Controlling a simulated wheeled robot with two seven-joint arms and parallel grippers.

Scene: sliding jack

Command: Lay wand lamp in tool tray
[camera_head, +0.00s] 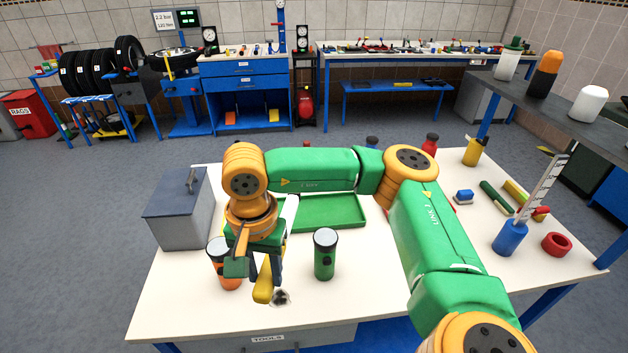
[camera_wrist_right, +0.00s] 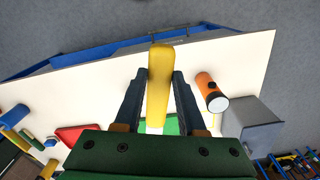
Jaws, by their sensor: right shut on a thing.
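The wand lamp (camera_head: 263,287) has a yellow handle and a white tube, which shows behind my gripper. My right gripper (camera_head: 265,268) points down over the front left of the bench and is shut on the lamp. In the right wrist view the yellow handle (camera_wrist_right: 160,85) lies between the two dark fingers (camera_wrist_right: 158,100). I cannot tell whether the lamp touches the bench. The green tool tray (camera_head: 330,212) lies flat behind my gripper, to its right; my arm hides part of it. My left gripper is not in view.
A green torch (camera_head: 325,255) stands just right of my gripper, and an orange torch (camera_head: 218,262) just left. A grey toolbox (camera_head: 180,215) is at the left.

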